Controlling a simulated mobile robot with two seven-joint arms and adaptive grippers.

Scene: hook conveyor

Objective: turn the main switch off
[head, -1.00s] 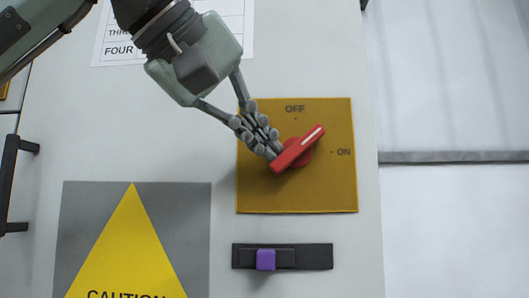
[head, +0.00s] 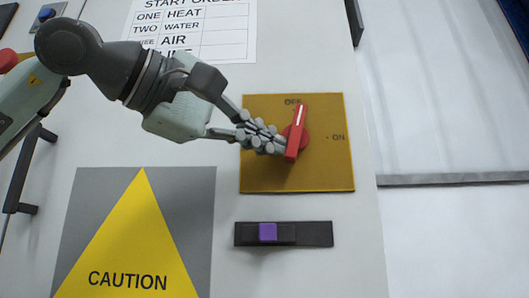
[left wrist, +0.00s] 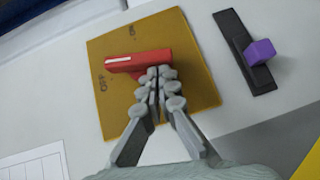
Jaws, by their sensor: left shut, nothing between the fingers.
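The main switch is a red rotary handle (head: 297,134) on a yellow plate (head: 330,175) marked OFF at the top and ON at the right. Its white-marked end points up, close to the OFF mark and slightly right of straight up. My left gripper (head: 280,143) is shut and empty, its fingertips against or very near the left side of the handle's lower end. In the left wrist view the fingertips (left wrist: 160,82) meet the side of the red handle (left wrist: 145,64) near its unmarked end. My right gripper is not in view.
Below the plate is a black slide strip (head: 315,234) with a purple knob (head: 268,231). A yellow caution sign (head: 140,245) is at lower left and a printed start-order sheet (head: 230,30) is above. The panel's right edge borders a pale wall with a grey rail (head: 450,179).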

